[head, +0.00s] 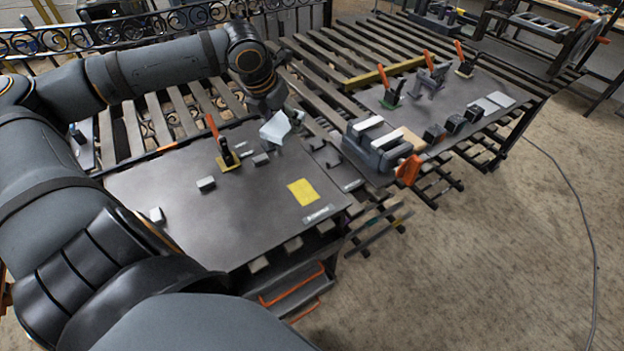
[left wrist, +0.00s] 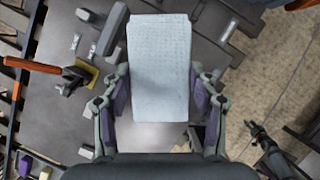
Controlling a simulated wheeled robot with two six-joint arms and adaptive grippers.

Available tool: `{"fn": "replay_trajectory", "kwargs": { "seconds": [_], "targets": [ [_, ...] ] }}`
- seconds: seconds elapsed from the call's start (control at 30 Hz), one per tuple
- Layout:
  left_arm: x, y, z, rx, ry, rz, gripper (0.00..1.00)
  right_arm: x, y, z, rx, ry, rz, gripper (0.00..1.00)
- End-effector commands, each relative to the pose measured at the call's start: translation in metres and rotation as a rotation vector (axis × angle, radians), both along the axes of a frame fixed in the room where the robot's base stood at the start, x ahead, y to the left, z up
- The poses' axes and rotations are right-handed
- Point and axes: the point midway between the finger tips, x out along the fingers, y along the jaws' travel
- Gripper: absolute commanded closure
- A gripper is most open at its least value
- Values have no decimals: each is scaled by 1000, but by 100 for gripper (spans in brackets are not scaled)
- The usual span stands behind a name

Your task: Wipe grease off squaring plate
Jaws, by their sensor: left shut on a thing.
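My left gripper (head: 270,112) is shut on a pale blue-white wiping cloth (head: 275,127) above the far right part of the dark plate on the near table. In the left wrist view the cloth (left wrist: 159,60) is a flat rectangle sticking out beyond the fingers of my left gripper (left wrist: 160,105). The dark plate (head: 240,220) carries a yellow square (head: 303,192) near its right edge and a small label at its front right. I cannot make out any grease on it. The cloth appears apart from the plate.
An orange-handled clamp (head: 225,153) and several small blocks stand on the dark plate. A grey vise (head: 375,140) with an orange handle stands to the right, by a second table (head: 440,110) with more clamps. The plate's front middle is clear.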

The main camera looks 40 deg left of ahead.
Motion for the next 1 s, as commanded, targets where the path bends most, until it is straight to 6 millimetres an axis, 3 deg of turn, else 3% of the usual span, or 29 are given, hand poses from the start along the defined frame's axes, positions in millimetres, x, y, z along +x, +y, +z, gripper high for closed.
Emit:
{"fn": "replay_trajectory", "kwargs": {
  "seconds": [0.03,0.4,0.6,0.83,1.0],
  "targets": [
    [-2,-8,-19,7,8,-58,66,2,-1,-10,-1,-3,0,65],
    [-20,-88,-110,4,10,-534,66,-7,-2,-50,-2,11,0,65],
    [-25,-105,-121,0,2,-626,66,-7,-2,-53,-2,11,0,65],
    [-25,-106,-125,-1,1,-625,66,-7,-1,-58,-1,11,0,65],
    [-25,-106,-139,-3,0,-624,66,-7,1,-75,1,11,-1,65]
  ]
}}
